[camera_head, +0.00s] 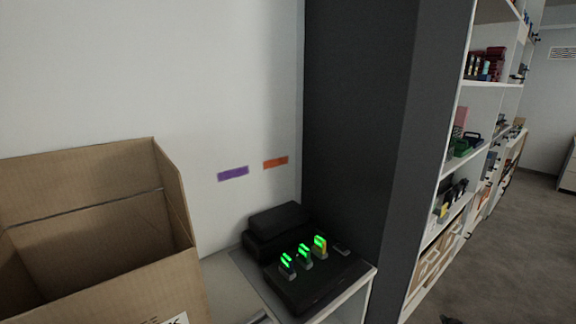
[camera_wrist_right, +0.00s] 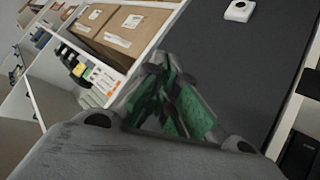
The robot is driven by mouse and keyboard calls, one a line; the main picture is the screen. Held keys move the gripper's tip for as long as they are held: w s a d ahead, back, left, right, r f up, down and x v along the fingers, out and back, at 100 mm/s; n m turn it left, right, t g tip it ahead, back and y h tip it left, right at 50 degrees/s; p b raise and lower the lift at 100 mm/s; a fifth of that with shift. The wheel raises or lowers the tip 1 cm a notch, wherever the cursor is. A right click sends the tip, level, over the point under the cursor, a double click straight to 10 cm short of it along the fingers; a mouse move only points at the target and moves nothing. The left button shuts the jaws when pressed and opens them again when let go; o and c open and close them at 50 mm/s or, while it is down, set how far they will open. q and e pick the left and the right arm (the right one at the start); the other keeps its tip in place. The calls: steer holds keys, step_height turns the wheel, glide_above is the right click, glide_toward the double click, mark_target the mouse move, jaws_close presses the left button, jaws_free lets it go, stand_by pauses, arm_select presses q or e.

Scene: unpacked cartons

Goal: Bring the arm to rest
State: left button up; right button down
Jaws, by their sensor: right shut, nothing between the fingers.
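My right gripper (camera_wrist_right: 168,88) shows in the right wrist view, its green-padded fingers brought together with nothing seen between them. Behind it are a shelf edge and a dark grey panel (camera_wrist_right: 215,50); I cannot tell how far away they are. In the head view no gripper can be made out. A small dark shape at the bottom edge, right of the dark panel, is too cut off to identify. My left gripper is in neither view.
An open carton (camera_head: 95,255) stands at the left. Grey floor (camera_head: 510,240) is clear at right.

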steer(key=s+a+f+n+g, duration=0.1)
steer(key=s+a+f+g, duration=0.25)
steer(key=s+f, duration=1)
steer(key=s+a+f+g, duration=0.2)
steer(key=s+a+f, duration=0.2)
steer(key=s+f, duration=0.95)
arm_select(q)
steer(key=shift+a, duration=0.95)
arm_select(e)
steer(key=s+a+f+g, duration=0.1)
steer(key=s+a+f, duration=0.2)
steer(key=s+a, duration=0.3)
steer(key=s+a+f+g+y, duration=0.1)
steer(key=s+a+f, duration=0.3)
steer(key=s+a, duration=0.3)
steer(key=s+a+f+g+y, duration=0.1)
steer(key=s+a+f, duration=0.3)
steer(key=s, duration=1)
steer(key=a+g, duration=0.1)
steer(key=a, duration=0.2)
steer(key=shift+a+f, duration=0.25)
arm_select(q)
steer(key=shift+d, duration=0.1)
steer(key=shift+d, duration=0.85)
